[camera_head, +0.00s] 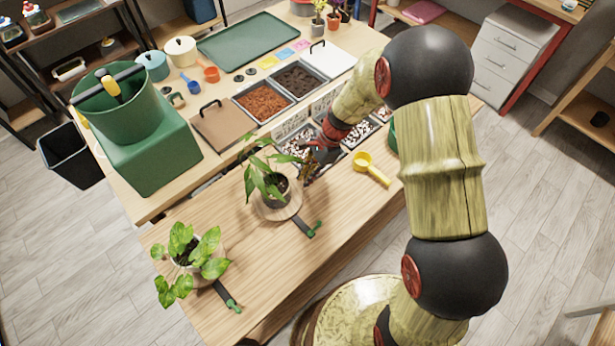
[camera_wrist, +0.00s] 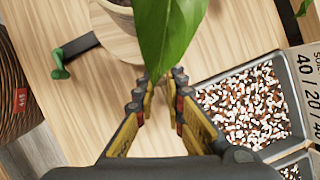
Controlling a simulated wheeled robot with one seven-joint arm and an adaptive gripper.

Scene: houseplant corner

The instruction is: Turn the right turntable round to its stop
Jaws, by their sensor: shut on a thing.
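The right turntable (camera_head: 290,212) is a round wooden disc on the bench, bearing a potted plant (camera_head: 264,180). Its dark handle bar with a green knob (camera_head: 314,230) points to the lower right in the head view. In the wrist view the disc (camera_wrist: 118,40) is above centre and the green knob (camera_wrist: 59,66) is at the left, apart from my fingers. My gripper (camera_head: 312,157) is at the plant's right side. In the wrist view its fingertips (camera_wrist: 160,78) are close together at the tip of a large green leaf (camera_wrist: 164,35), shut on it. The contact is partly hidden.
A left turntable with a plant (camera_head: 190,252) and a handle (camera_head: 229,298) stands at lower left. A yellow scoop (camera_head: 370,168) lies to the right of my gripper. Bins of pebbles (camera_wrist: 250,105) lie beside the fingers. Bare bench (camera_head: 350,215) lies in front.

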